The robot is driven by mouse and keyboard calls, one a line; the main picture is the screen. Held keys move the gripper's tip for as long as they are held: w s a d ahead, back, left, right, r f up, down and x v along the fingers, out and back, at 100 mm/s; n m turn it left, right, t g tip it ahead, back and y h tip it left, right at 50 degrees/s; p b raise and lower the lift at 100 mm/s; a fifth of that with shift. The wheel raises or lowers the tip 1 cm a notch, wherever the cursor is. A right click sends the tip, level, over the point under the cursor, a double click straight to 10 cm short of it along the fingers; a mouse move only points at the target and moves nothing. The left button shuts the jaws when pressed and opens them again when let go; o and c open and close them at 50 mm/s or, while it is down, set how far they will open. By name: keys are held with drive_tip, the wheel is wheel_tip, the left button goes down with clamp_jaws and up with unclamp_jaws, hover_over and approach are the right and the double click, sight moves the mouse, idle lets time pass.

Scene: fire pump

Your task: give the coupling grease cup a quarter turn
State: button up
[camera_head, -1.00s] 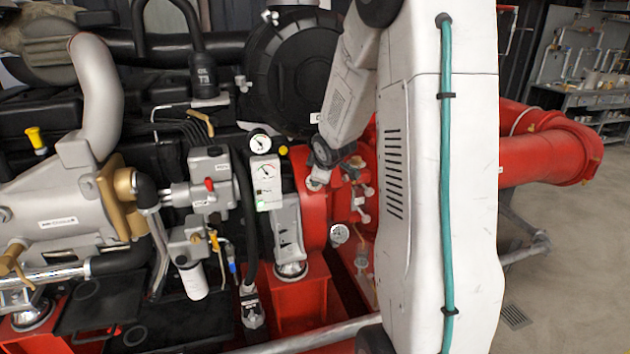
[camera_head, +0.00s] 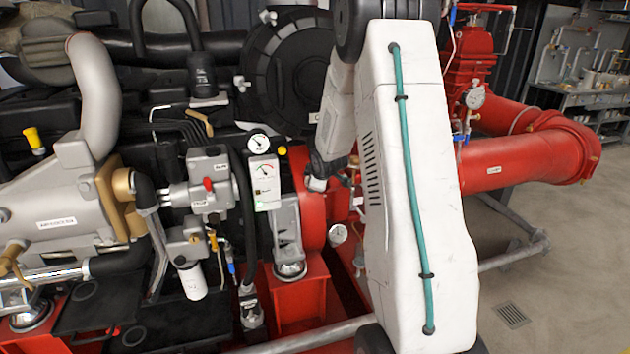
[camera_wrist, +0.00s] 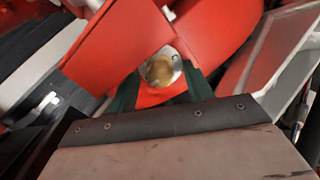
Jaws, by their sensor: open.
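The coupling grease cup (camera_wrist: 160,70) shows in the wrist view as a round, brass-coloured cap on a light metal disc, set among red painted parts. My gripper (camera_wrist: 161,73) is open, with one dark green finger on each side of the cap. I see a gap around the cap and cannot tell how far the fingertips are above it. In the head view my own arm covers much of the coupling area, and I cannot make out the cup there.
A small round gauge (camera_head: 338,235) sits below my wrist. A large red pipe (camera_head: 500,165) lies right of my arm. Open floor (camera_head: 560,255) shows at the right.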

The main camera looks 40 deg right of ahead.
drive_tip(key=shift+c, duration=0.3)
drive_tip(key=c, duration=0.9)
drive_tip(key=shift+m, duration=0.4)
drive_tip(key=m, duration=0.5)
drive_tip(key=shift+m, duration=0.3)
drive_tip(key=m, duration=0.6)
drive_tip(key=shift+d+m, duration=0.1)
drive_tip(key=shift+m, duration=0.3)
drive_tip(key=shift+y, duration=0.3)
